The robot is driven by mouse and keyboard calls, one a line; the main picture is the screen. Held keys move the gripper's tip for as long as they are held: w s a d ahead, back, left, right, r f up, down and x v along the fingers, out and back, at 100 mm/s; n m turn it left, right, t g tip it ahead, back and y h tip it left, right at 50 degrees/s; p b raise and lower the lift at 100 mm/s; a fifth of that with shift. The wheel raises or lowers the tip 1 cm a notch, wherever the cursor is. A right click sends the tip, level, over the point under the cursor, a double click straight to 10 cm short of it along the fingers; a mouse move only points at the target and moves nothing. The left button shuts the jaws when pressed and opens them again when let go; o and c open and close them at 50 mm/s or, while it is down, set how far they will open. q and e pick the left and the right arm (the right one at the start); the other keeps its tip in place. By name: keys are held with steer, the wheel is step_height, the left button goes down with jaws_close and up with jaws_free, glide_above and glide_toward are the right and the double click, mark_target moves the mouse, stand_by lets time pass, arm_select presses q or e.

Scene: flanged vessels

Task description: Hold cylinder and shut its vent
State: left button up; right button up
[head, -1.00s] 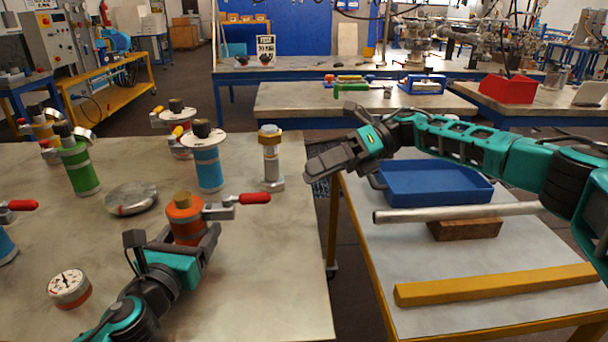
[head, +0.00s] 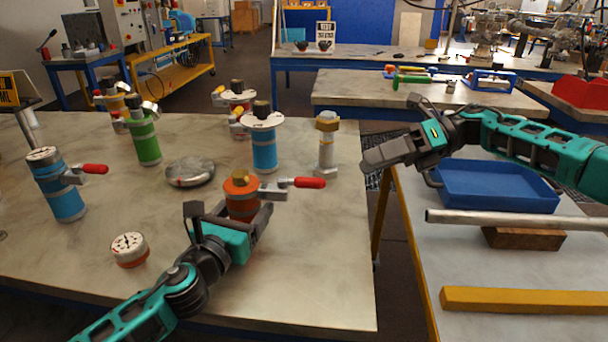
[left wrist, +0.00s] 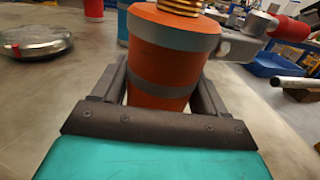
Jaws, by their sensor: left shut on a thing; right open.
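An orange cylinder (head: 242,203) with grey bands and a brass top stands upright on the left table. A side valve with a red handle (head: 308,183) sticks out to its right, near its top; the handle lies level and points away from the body. My left gripper (head: 240,216) is shut around the cylinder's body, below the valve. In the left wrist view the cylinder (left wrist: 168,60) sits between both fingers, and the red handle (left wrist: 290,28) shows at top right. My right gripper (head: 385,157) is open and empty, to the right of the handle and apart from it.
Near the cylinder stand a blue red-handled vessel (head: 62,195), a green vessel (head: 146,142), a blue flanged vessel (head: 264,150) and a metal fitting (head: 326,148). A round lid (head: 190,171) and a gauge (head: 130,249) lie left. The right table holds a blue tray (head: 497,190), a pipe and a yellow bar.

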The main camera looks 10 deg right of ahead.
stand_by(0.4)
arm_select(q)
steer(key=o, duration=1.6)
